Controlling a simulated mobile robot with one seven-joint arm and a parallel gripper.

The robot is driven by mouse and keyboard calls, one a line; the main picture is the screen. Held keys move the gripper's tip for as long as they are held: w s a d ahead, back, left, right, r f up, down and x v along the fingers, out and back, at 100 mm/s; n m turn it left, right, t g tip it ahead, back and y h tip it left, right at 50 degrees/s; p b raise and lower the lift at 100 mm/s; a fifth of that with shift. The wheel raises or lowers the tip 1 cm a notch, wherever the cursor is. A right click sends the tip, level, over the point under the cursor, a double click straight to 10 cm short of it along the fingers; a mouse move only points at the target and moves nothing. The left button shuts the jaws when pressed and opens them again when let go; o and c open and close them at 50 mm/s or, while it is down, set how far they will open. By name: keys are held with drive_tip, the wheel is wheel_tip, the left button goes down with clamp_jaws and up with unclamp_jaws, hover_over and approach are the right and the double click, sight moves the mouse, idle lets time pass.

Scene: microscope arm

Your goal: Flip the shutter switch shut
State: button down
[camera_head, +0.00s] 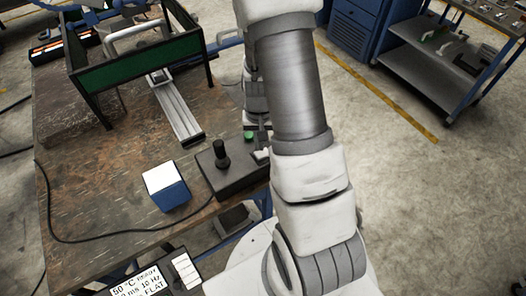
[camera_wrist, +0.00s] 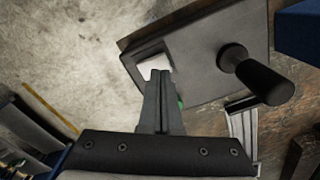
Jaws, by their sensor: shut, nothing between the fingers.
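A dark control box (camera_head: 230,182) sits at the right edge of the worn table; it also shows in the wrist view (camera_wrist: 205,45). It carries a black joystick (camera_head: 221,152), also in the wrist view (camera_wrist: 262,80), and a green button (camera_head: 248,135), partly hidden behind my fingers in the wrist view (camera_wrist: 181,101). A pale switch (camera_wrist: 156,64) sits in a dark recess near the box's edge; its pale part shows in the head view (camera_head: 262,155). My gripper (camera_wrist: 160,74) is shut and empty, its tips at the switch. I cannot tell whether they touch it. My arm hides part of this in the head view.
A blue block with a white top (camera_head: 166,188) stands left of the box. A metal rail (camera_head: 177,110) runs back toward a green-panelled frame (camera_head: 140,62). A black cable (camera_head: 110,240) loops across the table. A display box (camera_head: 150,282) is at the front.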

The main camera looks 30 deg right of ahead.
drive_tip(key=shift+f+b, duration=1.15)
drive_tip(key=shift+f, duration=0.15)
idle(0.4)
drive_tip(key=shift+r, duration=0.1)
drive_tip(key=shift+r+p, duration=2.6)
drive_tip(key=shift+r, duration=0.85)
wheel_tip(320, 180, up, 18)
drive_tip(key=n+t, duration=0.3)
hover_over(259, 153)
drive_tip(key=s+a, duration=0.2)
drive_tip(key=a, duration=0.5)
drive_tip(key=s+a+r+n+t, duration=0.2)
drive_tip(key=s+a+r, duration=0.1)
drive_tip(key=s+r, duration=0.7)
drive_tip(key=shift+s+a+r+n+t, duration=0.3)
drive_tip(key=shift+s+r, duration=0.05)
drive_tip(key=shift+r, duration=0.1)
